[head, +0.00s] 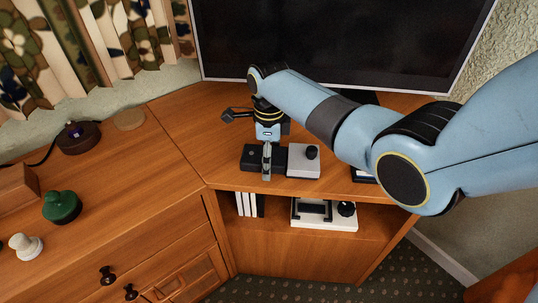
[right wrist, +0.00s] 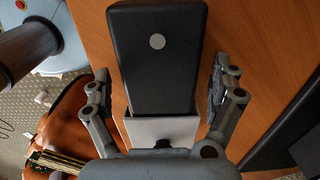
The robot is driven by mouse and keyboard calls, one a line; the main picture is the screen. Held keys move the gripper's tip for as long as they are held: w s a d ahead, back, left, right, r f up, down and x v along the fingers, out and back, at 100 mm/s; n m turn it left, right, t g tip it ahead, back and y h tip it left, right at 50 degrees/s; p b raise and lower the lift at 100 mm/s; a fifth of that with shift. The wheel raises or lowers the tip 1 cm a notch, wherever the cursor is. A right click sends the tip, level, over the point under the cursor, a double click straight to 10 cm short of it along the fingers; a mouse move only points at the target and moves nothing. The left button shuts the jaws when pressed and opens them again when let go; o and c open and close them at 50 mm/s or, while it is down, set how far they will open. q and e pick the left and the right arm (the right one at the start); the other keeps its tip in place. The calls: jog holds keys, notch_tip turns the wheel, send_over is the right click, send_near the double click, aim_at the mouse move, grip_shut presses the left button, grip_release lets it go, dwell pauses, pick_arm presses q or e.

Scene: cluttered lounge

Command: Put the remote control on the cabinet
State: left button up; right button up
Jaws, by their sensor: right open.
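A black oblong with one round pale button, apparently the remote control (right wrist: 158,70), fills the middle of the right wrist view. In the head view the remote control (head: 252,154) lies on the wooden corner cabinet (head: 222,170), left of a white box. My right gripper (head: 267,152) points down over it. In the right wrist view the fingers of the right gripper (right wrist: 160,92) stand open, one on each side of the remote control, with gaps showing. Whether it touches the remote control cannot be told. My left gripper is out of view.
The white box (head: 303,163) with a black knob is close beside the remote control. A large television (head: 340,40) stands behind. A shelf below holds a white device (head: 324,222) and books. A sideboard (head: 110,215) at left bears a green knobbed object (head: 62,207).

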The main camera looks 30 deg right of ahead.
notch_tip(320, 180, up, 12)
jog(key=p, duration=0.2)
jog(key=shift+r, duration=0.15)
dwell(0.5)
